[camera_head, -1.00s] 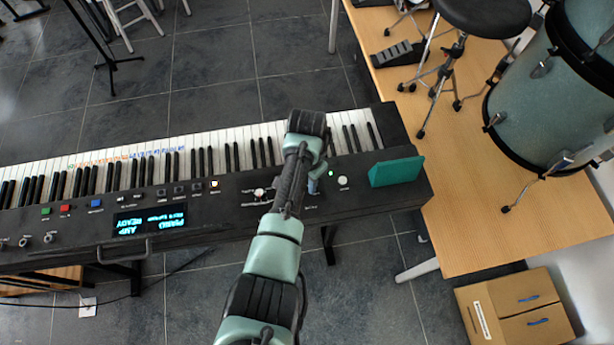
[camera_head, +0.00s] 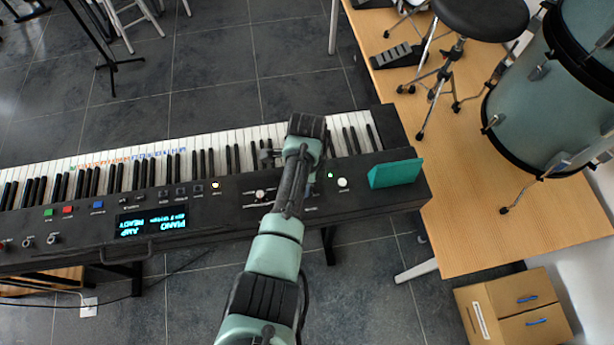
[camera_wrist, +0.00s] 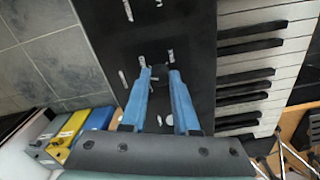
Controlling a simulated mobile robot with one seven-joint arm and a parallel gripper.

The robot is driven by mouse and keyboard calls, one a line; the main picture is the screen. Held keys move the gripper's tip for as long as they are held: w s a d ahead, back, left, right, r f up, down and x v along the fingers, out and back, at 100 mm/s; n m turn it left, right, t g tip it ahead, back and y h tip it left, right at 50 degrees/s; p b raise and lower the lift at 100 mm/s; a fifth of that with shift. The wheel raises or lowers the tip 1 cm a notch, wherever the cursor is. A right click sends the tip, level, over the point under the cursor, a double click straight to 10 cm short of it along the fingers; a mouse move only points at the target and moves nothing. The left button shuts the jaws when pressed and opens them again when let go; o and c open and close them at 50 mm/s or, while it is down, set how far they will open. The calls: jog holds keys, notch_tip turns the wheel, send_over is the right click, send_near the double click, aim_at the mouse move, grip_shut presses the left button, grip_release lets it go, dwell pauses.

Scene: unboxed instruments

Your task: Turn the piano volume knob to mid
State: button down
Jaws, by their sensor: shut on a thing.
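The piano (camera_head: 380,203) is a long black keyboard with white and black keys and a control panel along its near side. In the wrist view, a small dark round knob (camera_wrist: 158,76) on the black panel sits between the blue fingertips of my gripper (camera_wrist: 159,71). My gripper is shut on this knob, with one finger on each side. Its pointer mark and any label cannot be read. In the head view my arm and wrist hide the knob and fingertips. The display (camera_head: 152,222) shows PIANO and READY, upside down.
A teal block (camera_head: 396,173) stands on the panel's right end. White (camera_head: 343,183) and coloured buttons sit nearby. To the right are a wooden platform (camera_head: 500,220), a drum (camera_head: 550,90) and a stool (camera_head: 483,15).

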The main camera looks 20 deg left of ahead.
jog(key=m, duration=0.5)
jog(key=shift+r, duration=0.1)
jog(key=shift+w+m, duration=0.1)
jog(key=shift+m, duration=0.2)
dwell(0.4)
jog(key=c, duration=0.7)
grip_release()
jog(key=shift+o, duration=0.2)
notch_tip(320, 180, up, 13)
